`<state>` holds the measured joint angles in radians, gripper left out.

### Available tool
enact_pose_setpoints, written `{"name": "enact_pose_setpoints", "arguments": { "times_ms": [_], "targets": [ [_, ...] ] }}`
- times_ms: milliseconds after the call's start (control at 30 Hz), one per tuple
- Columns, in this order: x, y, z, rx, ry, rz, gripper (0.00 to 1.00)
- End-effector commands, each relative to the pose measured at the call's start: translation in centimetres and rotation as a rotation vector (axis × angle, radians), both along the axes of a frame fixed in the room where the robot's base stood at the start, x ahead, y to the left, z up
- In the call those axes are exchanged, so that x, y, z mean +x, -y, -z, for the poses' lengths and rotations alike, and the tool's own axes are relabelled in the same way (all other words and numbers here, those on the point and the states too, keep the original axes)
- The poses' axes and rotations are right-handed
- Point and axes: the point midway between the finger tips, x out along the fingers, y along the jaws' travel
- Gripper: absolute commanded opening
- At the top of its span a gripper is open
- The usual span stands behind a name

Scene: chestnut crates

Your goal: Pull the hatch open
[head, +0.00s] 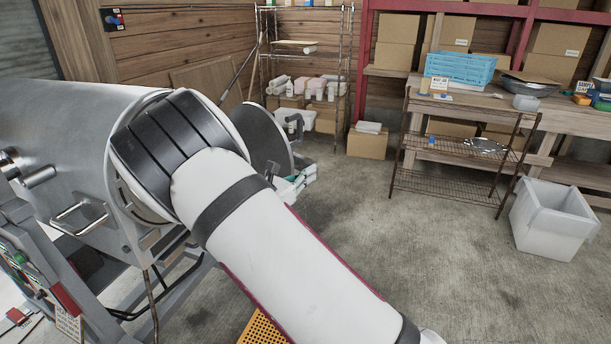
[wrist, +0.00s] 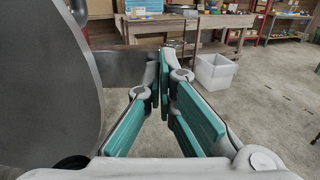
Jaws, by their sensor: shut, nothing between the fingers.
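The hatch (head: 262,142) is a round grey metal door on the large metal cylinder (head: 60,115) at the left in the head view. It stands swung out, at an angle to the cylinder's mouth, partly hidden behind my arm. In the wrist view the hatch (wrist: 48,85) fills the left side as a broad grey disc. My gripper (wrist: 166,62) has teal finger pads that come together, with nothing between them. It is to the right of the disc, with a visible gap. In the head view my gripper (head: 288,186) shows only partly beyond my arm.
A metal handle (head: 80,216) sticks out of the cylinder's side. A wire rack (head: 350,80) stands behind. A wire cart (head: 450,185), a workbench (head: 545,100) and a white bin (head: 550,225) are at the right. The concrete floor between is mostly clear.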

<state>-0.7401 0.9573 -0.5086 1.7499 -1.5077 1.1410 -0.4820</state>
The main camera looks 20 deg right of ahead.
Motion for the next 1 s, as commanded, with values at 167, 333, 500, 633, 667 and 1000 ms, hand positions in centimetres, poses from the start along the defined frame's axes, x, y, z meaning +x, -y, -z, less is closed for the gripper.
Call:
{"name": "enact_pose_setpoints", "arguments": {
  "times_ms": [167,333,500,633,667,1000],
  "targets": [
    [0.5,0.7,0.0,0.001,0.001,0.002,0.0],
    [2.2,2.9,0.1,0.0,0.002,0.004,0.0],
    [5.2,6.2,0.3,0.0,0.004,0.005,0.0],
    [7.8,8.3,0.4,0.001,0.003,0.003,0.0],
    [8.3,8.8,0.4,0.001,0.003,0.004,0.0],
    [13.7,12.2,0.3,0.0,0.002,0.001,0.0]
  ]
}}
